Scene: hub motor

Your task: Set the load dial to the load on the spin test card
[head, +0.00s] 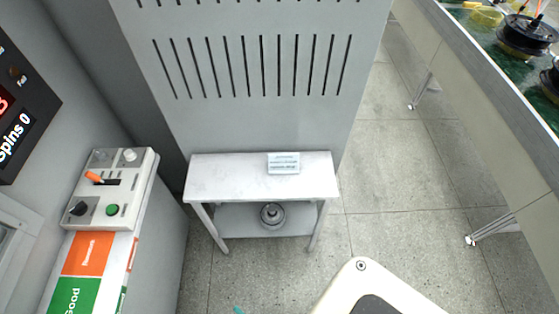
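A grey control box (112,188) stands at the left on a cabinet top. It carries a black round knob with a pale pointer mark (79,208), which looks like the load dial; its scale is too small to read. A small white card with lines of print (283,163) sits on the small white table (225,176); it may be the spin test card, and its text is not legible. My gripper is not in view.
The control box also has a green button (113,210) and an orange-handled lever (95,177). Orange (88,253) and green "Good" (70,296) areas lie below it. A dark display reading "Spins 0" (15,135) is at left.

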